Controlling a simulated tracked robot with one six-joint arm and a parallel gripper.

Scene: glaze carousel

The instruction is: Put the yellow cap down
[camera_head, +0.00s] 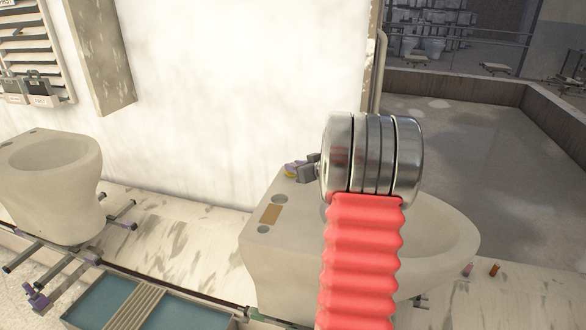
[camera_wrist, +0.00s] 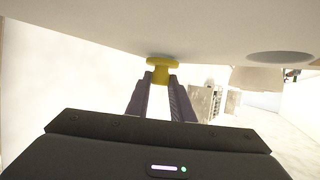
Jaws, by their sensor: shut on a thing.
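The yellow cap (camera_wrist: 160,68) is between the tips of my gripper's purple-grey fingers (camera_wrist: 161,80) in the wrist view. My gripper is shut on it. The cap's wide end is against or very close to the pale surface of the toilet (camera_wrist: 90,25); I cannot tell if they touch. My gripper (camera_head: 293,168) is there too, partly hidden by my wrist.
The toilet's top has round recesses and a brown rectangular patch (camera_head: 270,214). One round recess (camera_wrist: 280,57) shows in the wrist view. A pale wall (camera_head: 240,90) stands close behind. Another toilet (camera_head: 50,180) is at left, and a teal tray (camera_head: 150,300) lies at the bottom.

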